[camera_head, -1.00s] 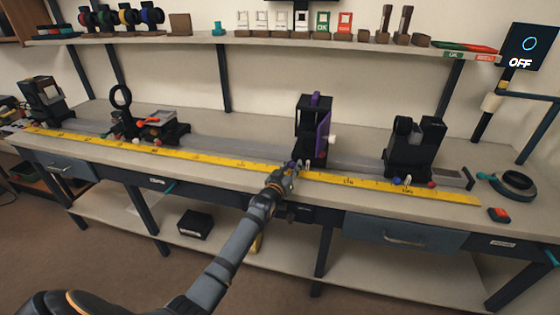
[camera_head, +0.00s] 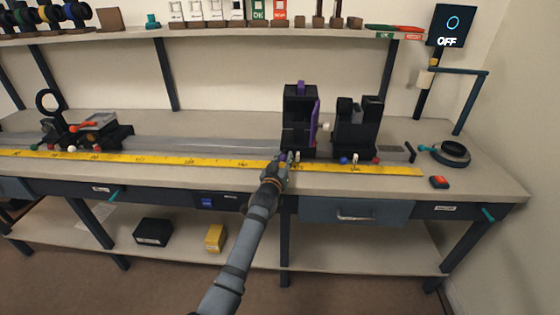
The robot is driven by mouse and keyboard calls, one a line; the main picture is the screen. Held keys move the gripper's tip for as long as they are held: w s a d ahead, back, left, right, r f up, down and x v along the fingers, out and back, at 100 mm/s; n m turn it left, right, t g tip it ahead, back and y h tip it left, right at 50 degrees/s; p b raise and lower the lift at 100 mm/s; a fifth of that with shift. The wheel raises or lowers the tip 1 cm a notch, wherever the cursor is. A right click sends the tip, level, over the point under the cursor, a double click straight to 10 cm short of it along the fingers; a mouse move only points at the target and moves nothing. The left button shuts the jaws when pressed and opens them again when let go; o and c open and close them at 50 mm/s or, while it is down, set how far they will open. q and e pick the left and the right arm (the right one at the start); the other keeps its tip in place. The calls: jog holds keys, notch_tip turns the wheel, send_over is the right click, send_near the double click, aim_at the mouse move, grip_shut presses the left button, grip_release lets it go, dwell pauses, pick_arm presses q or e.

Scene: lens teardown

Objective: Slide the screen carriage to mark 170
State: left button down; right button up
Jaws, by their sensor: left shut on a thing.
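The screen carriage (camera_head: 299,119), a black block with a purple panel on its right side, stands upright on the grey rail (camera_head: 210,144). My left gripper (camera_head: 288,158) reaches it from the front and is shut at its base, by the yellow ruler (camera_head: 180,160). The part of the carriage that it grips is hidden by the fingers. The ruler's numbers are too small to read with certainty, so I cannot tell the mark at the carriage. My right gripper is not in view.
A black two-post carriage (camera_head: 356,127) stands on the rail close to the right of the screen carriage, with a narrow gap. A lens carriage (camera_head: 97,128) is far left. A dark ring (camera_head: 451,153) and red button (camera_head: 439,182) lie at the right. The rail between is clear.

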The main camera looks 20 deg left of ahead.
pick_arm(q)
jog(key=shift+d+f, duration=0.2)
jog(key=shift+f, duration=0.05)
jog(key=c, duration=1.2)
grip_release()
jog(key=shift+r, duration=0.1)
jog(key=shift+o, duration=0.5)
jog(key=shift+r, duration=0.1)
jog(key=s, duration=1.2)
jog(key=shift+d, duration=0.25)
